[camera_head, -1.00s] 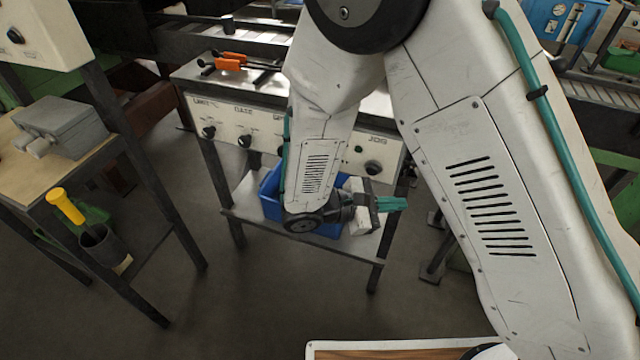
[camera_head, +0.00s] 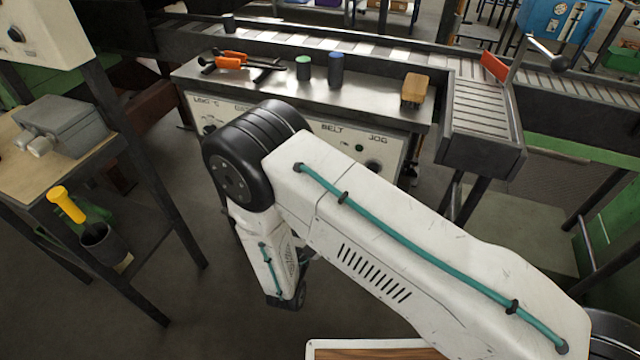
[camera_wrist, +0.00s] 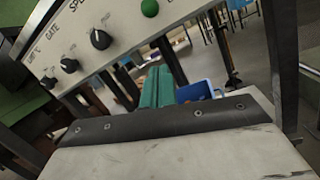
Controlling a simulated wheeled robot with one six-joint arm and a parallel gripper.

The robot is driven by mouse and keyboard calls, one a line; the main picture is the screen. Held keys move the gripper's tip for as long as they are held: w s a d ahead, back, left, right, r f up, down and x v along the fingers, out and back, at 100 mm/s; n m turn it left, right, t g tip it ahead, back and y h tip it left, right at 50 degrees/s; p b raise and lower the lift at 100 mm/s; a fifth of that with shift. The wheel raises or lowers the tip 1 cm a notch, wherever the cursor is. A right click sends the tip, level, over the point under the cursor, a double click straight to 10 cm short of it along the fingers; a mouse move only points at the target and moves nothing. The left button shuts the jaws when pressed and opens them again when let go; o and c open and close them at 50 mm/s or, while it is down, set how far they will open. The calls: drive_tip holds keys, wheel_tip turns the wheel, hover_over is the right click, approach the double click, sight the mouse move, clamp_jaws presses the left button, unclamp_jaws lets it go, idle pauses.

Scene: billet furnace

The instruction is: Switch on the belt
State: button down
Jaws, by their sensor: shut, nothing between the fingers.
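The control panel (camera_head: 405,150) is a pale front below the metal table top. It has a BELT label (camera_head: 332,128), a small green round part (camera_head: 359,148) and a black JOG knob (camera_head: 373,165); my arm covers the area below BELT. In the wrist view the panel shows black LIMIT (camera_wrist: 48,82), GATE (camera_wrist: 68,65) and SPEED (camera_wrist: 101,39) knobs and a green button (camera_wrist: 149,8) at the top edge; its label is out of view. My gripper (camera_wrist: 158,78) has teal fingers, shut and empty, apart from the panel. My arm hides the fingers in the head view.
On the table top (camera_head: 385,95) are an orange-handled tool (camera_head: 230,60), a green-topped can (camera_head: 303,68), a blue-topped can (camera_head: 336,68) and a tan block (camera_head: 415,88). A blue bin (camera_wrist: 200,91) sits below the panel. A roller conveyor (camera_head: 480,105) stands right; a side bench (camera_head: 20,150) left.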

drive_tip(key=w+d+r, duration=0.3)
drive_tip(key=w+r, duration=0.2)
drive_tip(key=w, duration=0.2)
drive_tip(key=shift+w, duration=0.2)
drive_tip(key=shift+a+r, duration=0.1)
drive_tip(key=shift+r, duration=0.05)
idle(0.4)
